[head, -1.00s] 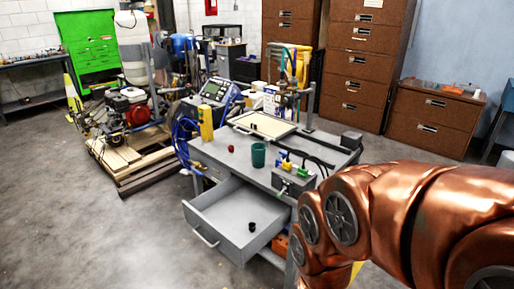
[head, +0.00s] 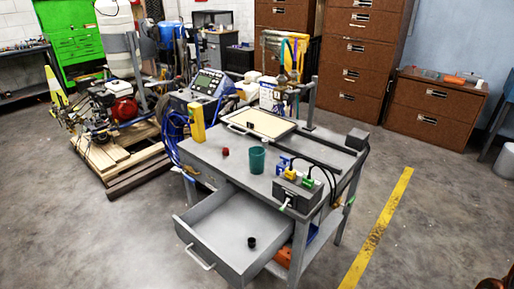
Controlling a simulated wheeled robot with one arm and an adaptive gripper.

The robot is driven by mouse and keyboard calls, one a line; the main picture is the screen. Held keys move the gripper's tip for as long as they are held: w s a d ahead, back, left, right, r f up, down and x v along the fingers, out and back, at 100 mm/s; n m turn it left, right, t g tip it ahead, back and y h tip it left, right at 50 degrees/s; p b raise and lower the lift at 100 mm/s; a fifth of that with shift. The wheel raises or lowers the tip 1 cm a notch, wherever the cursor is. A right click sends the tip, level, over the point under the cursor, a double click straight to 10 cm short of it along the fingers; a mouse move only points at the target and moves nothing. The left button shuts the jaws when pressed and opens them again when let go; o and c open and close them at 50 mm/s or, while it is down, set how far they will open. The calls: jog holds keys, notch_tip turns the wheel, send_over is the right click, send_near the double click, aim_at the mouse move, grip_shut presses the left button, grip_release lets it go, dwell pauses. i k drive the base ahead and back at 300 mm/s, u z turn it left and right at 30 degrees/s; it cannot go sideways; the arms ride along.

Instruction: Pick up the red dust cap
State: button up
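A small red cap (head: 225,152), likely the red dust cap, sits on the grey workbench top (head: 213,151) near its left front part. It is too small to make out its details. A green cup (head: 257,160) stands to its right, apart from it. My gripper is not in view.
The bench's drawer (head: 222,237) is pulled open and holds a small black cap (head: 251,242). A yellow block (head: 197,123) stands left of the cream-topped tray (head: 262,123). A grey box with cables (head: 298,194) sits at the right front. A wooden pallet (head: 120,157) lies left; floor in front is clear.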

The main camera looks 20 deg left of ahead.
aim_at(226, 151)
jog(key=i, duration=1.3)
jog(key=u, duration=3)
jog(key=i, duration=0.5)
jog(key=u, duration=0.05)
